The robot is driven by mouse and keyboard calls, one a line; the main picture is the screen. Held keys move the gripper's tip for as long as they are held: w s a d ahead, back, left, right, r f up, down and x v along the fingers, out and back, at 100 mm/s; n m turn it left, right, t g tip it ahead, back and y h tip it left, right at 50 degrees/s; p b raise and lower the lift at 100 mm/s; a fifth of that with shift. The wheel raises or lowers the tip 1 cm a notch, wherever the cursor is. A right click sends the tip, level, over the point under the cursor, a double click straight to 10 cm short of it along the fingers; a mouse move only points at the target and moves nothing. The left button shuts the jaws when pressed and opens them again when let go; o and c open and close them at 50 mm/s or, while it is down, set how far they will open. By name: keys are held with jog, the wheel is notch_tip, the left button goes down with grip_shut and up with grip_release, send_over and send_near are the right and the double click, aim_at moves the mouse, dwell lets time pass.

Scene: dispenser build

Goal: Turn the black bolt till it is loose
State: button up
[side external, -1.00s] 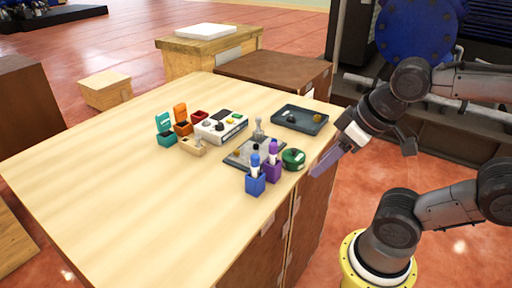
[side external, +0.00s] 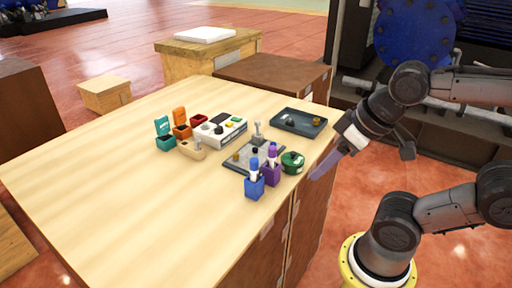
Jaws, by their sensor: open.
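I cannot single out the black bolt for sure at this size. A small dark piece (side external: 290,120) lies in the dark grey tray (side external: 281,126) at the table's right back, beside a brass-coloured piece (side external: 316,121). A black knob-like part (side external: 219,130) sits on the white box (side external: 235,133). A dark grey plate (side external: 232,165) in the middle bears an upright grey post (side external: 258,132) and a small brass-coloured piece (side external: 236,156). My gripper (side external: 322,168) is open and empty, off the table's right edge, apart from all these parts.
Blue (side external: 255,187) and purple (side external: 271,175) holders with bottle-like items and a round green container (side external: 292,162) stand between my gripper and the plate. Teal (side external: 165,142) and orange (side external: 182,130) open boxes stand farther left. The table's (side external: 110,190) left and front are clear.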

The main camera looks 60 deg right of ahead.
jog(key=w+r+m+g+y, duration=0.2)
jog(key=w+r+m, duration=0.7)
jog(key=m, duration=0.8)
jog(key=m+y, duration=0.1)
jog(key=m, duration=0.8)
send_over(256, 149)
jog(key=s+d, duration=0.4)
jog(key=d, duration=0.1)
notch_tip(256, 149, down, 7)
jog(key=shift+g, duration=0.3)
jog(key=x, duration=0.9)
jog(key=a+x, duration=0.1)
jog(key=x, duration=0.3)
jog(key=shift+w, duration=0.1)
jog(key=shift+c, duration=0.3)
grip_shut()
